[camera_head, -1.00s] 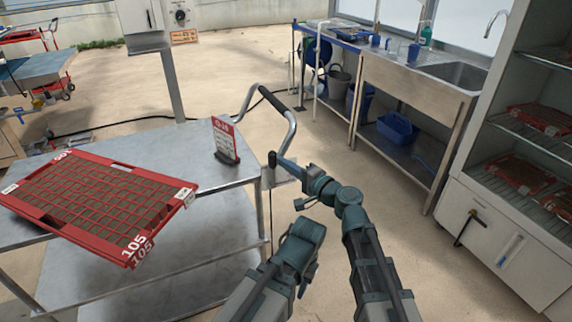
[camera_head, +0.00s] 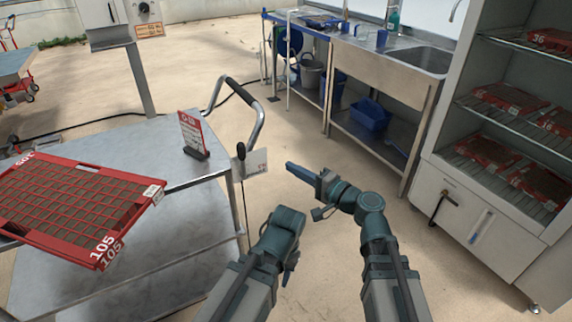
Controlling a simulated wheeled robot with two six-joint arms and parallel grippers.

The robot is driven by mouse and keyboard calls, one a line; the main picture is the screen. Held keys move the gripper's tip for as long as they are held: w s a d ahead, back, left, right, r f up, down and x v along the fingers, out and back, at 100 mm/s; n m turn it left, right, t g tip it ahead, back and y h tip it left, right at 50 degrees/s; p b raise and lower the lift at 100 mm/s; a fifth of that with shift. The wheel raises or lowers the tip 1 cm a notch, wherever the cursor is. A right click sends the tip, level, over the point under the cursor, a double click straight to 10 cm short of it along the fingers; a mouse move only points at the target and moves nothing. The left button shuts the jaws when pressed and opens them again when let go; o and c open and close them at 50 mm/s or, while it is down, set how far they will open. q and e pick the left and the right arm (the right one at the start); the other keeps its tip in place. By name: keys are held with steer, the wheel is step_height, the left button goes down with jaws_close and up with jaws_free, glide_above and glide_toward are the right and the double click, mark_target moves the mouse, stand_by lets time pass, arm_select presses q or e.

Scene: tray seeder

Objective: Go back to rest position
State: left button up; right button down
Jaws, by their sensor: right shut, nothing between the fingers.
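My right gripper (camera_head: 291,167) is shut and empty, its blue-grey fingers pointing left over the floor, apart from the cart handle. My left arm shows at the bottom centre, folded, with a dark teal joint (camera_head: 284,228); its fingers cannot be made out clearly. The red seed tray (camera_head: 125,232) marked 105 lies on the metal cart (camera_head: 160,215) at the left, filled with brown soil cells. Neither gripper touches it.
The cart's push handle (camera_head: 257,123) and a red-and-white sign (camera_head: 191,131) stand at its right end. A steel sink bench (camera_head: 378,68) is at the back. Floor between is clear.

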steer(key=shift+s+d, duration=0.1)
stand_by(0.4)
steer(key=s+d+f+n+g+h, duration=0.2)
steer(key=s+f+n+g+h, duration=0.1)
steer(key=f, duration=0.4)
steer(key=s+d+f+n+g+h, duration=0.2)
steer(key=f+g, duration=0.1)
steer(key=f, duration=0.3)
steer(key=s+d+f+n+g+h, duration=0.1)
steer(key=s+d+f+h, duration=0.15)
steer(key=d, duration=0.25)
steer(key=s+d+f+g+h, duration=0.2)
steer(key=d+f+h, duration=0.1)
steer(key=d, duration=0.2)
steer(key=s+d+f+n+g+h, duration=0.1)
steer(key=s+d+f+h, duration=0.2)
steer(key=d, duration=0.2)
steer(key=s+a+r+n+h+p, duration=0.1)
steer(key=s+a+r+p, duration=0.2)
steer(key=r+p, duration=0.7)
steer(key=s+a+r+n+g+h+p, duration=0.1)
steer(key=s+a+r+n+p, duration=0.1)
steer(key=a+r+p, duration=0.5)
step_height(320, 180, up, 4)
steer(key=s+p, duration=0.1)
steer(key=p, duration=0.2)
steer(key=shift+f+n+p, duration=0.2)
steer(key=shift+n+p, duration=0.1)
steer(key=shift+a, duration=0.15)
